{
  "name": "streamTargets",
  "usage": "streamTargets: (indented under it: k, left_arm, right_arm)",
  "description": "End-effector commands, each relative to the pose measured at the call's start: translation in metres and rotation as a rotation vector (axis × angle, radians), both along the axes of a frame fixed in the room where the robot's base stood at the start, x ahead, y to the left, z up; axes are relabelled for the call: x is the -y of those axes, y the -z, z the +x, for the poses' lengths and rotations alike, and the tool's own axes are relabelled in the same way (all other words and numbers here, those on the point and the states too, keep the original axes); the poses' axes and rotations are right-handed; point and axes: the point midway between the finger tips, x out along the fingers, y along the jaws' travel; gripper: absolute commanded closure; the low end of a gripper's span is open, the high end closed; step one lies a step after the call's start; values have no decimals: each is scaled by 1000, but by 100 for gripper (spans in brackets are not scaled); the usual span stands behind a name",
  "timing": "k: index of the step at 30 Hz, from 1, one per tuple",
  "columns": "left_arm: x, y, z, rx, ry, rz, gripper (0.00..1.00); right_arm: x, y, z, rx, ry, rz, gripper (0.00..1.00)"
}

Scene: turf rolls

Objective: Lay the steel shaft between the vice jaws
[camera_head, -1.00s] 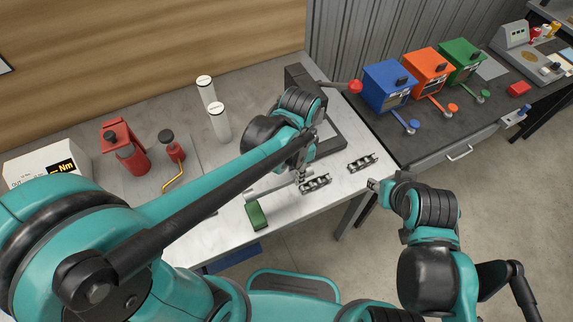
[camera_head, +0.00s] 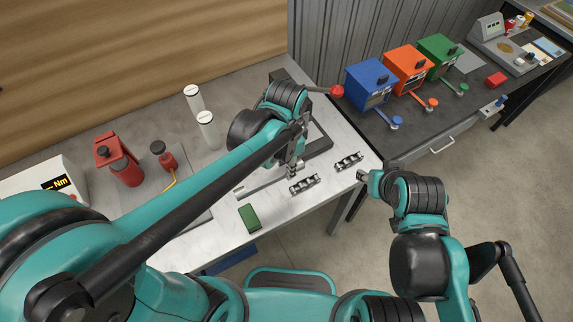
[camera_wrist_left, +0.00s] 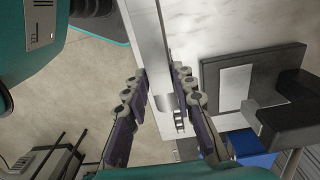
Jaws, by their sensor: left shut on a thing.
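My left gripper (camera_head: 296,171) is over the right part of the workbench and is shut on the steel shaft (camera_head: 264,185). The shaft is a thin grey rod, reaching left from the fingers just above or on the bench top; I cannot tell if it touches. In the left wrist view the two fingers (camera_wrist_left: 161,98) are close around a grey rounded piece. My right gripper (camera_head: 363,176) is off the bench's right front edge; its fingers are too small to read. I cannot clearly make out the vice jaws; my left arm hides part of the bench.
A green block (camera_head: 249,217) lies near the front edge. A press with a red knob (camera_head: 337,91) stands behind my arm. Blue (camera_head: 370,84), orange and green boxes stand on the right bench.

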Motion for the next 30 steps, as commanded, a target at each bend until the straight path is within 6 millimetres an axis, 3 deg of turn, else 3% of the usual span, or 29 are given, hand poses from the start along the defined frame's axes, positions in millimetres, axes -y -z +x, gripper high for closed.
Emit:
streamTargets:
  k: [24,30]
  left_arm:
    - [0,-47,0,-1,0,1,100]
    - [0,-50,0,-1,0,1,100]
  right_arm:
    - [0,-39,0,0,0,0,60]
    - [0,-40,0,0,0,0,60]
